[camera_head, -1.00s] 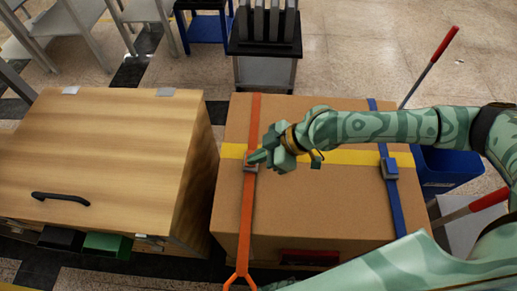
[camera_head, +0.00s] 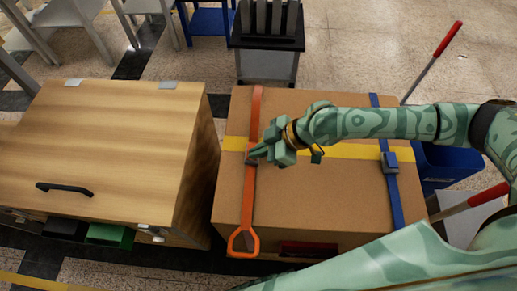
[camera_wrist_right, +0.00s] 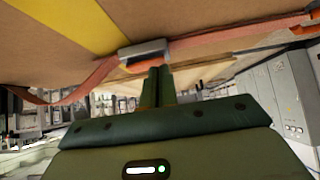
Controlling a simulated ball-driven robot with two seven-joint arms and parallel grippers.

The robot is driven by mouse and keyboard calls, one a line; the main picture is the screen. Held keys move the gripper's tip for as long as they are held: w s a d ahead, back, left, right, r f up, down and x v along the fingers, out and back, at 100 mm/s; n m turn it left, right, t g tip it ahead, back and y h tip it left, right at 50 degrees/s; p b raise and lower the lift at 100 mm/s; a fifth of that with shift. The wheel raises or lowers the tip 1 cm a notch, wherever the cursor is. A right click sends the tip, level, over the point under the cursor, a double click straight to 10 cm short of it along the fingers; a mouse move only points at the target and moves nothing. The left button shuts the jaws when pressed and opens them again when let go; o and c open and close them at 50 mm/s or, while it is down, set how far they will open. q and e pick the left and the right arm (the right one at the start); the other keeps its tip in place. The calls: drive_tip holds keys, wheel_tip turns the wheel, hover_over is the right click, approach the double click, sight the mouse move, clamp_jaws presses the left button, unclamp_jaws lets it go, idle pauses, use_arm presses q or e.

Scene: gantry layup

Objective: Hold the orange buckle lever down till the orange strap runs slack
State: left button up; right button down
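The orange strap (camera_head: 249,197) runs front to back over a cardboard box (camera_head: 320,200), with an orange loop (camera_head: 243,242) at its near end. In the right wrist view the strap (camera_wrist_right: 62,97) bows away from the cardboard on the left. Its grey buckle (camera_head: 251,157) sits near the yellow band; the right wrist view shows the buckle (camera_wrist_right: 145,50) with the orange lever (camera_wrist_right: 150,64) at its edge. My right gripper (camera_head: 255,153) is at the buckle, fingers together, tips at the lever; exact contact is hidden. My left gripper is out of view.
A blue strap (camera_head: 390,180) with its own buckle crosses the box on the right. A yellow band (camera_head: 345,150) crosses sideways. A wooden cabinet (camera_head: 110,140) stands left, a blue bin (camera_head: 445,165) right, a dark rack (camera_head: 266,42) behind.

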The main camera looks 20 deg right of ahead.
drive_tip(key=shift+r+p, duration=0.45)
drive_tip(key=shift+r, duration=0.2)
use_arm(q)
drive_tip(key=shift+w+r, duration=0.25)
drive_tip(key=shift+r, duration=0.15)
